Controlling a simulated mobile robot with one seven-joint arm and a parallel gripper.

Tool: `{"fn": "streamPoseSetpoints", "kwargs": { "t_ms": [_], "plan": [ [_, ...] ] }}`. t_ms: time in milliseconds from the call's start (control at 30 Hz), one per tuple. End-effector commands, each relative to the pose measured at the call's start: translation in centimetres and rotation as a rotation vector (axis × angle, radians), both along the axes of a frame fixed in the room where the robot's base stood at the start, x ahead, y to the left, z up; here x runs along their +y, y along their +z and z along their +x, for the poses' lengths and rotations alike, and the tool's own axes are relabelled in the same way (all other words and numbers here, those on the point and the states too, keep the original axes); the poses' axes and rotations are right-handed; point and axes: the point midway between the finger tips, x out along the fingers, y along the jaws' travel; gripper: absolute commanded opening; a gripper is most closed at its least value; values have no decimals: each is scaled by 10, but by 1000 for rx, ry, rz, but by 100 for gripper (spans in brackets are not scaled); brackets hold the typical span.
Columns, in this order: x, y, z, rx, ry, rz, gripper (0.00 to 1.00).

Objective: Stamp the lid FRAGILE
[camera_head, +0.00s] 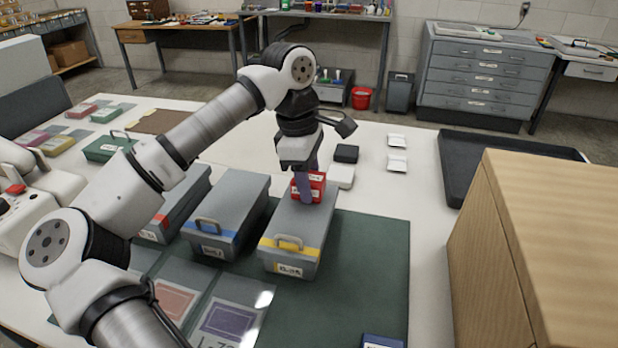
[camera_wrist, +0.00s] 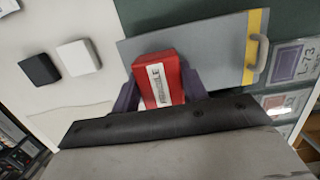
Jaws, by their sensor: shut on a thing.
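My gripper (camera_head: 305,186) is shut on a red block-shaped stamp (camera_head: 317,187) with a white label. The stamp also shows between the purple fingers in the wrist view (camera_wrist: 160,80), its label partly readable. It is over the rear part of the lid of a grey box with a yellow band (camera_head: 313,215). In the wrist view the lid (camera_wrist: 205,50) spreads behind the stamp, with the yellow band and handle at its right. I cannot tell whether the stamp touches the lid. No print shows on the visible part of the lid.
Grey boxes with blue (camera_head: 227,212) and red (camera_head: 184,205) bands stand to the left. A black pad (camera_head: 346,153) and a white block (camera_head: 341,176) lie behind the box. A black tray (camera_head: 500,165) and a wooden cabinet (camera_head: 540,240) are at the right. The green mat (camera_head: 370,265) is clear beside the box.

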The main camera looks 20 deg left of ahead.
Motion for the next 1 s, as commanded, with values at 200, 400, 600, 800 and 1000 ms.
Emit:
{"fn": "streamPoseSetpoints", "kwargs": {
  "t_ms": [200,400,600,800,1000],
  "plan": [
    [0,-3,0,0,0,0,29],
    [0,-6,0,0,0,0,29],
    [0,-8,0,0,0,0,29],
    [0,-10,0,0,0,0,29],
    [0,-10,0,0,0,0,29]
  ]
}}
